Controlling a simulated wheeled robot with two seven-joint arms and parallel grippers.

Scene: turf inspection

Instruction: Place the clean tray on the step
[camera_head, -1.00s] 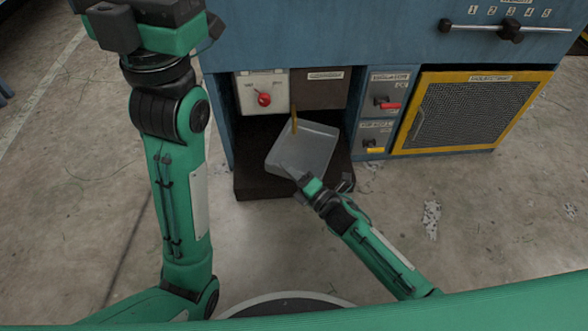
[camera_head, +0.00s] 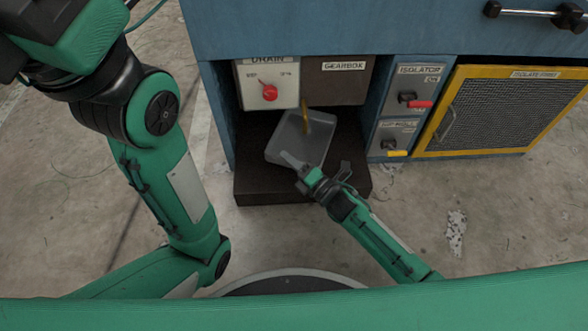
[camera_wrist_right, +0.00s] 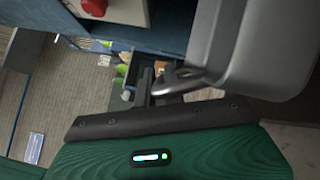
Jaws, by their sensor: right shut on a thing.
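The grey, shallow tray (camera_head: 287,131) is in the recess under the blue cabinet, over the dark brown step (camera_head: 255,187). My right gripper (camera_head: 304,172) is shut on its near edge. I cannot tell whether the tray touches the step. A thin amber strand or tube (camera_head: 306,114) comes down below the gearbox panel and overlaps the tray's far part. In the right wrist view the tray (camera_wrist_right: 275,50) fills the upper right, with the gripper's dark finger (camera_wrist_right: 180,82) at its edge. My left arm stands at the left of the head view; its gripper is not visible.
The drain panel (camera_head: 268,83) with a red knob and the gearbox panel (camera_head: 340,80) hang above the tray. The isolator switches (camera_head: 406,98) and a yellow-framed mesh (camera_head: 500,110) are to the right. The concrete floor in front is mostly clear.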

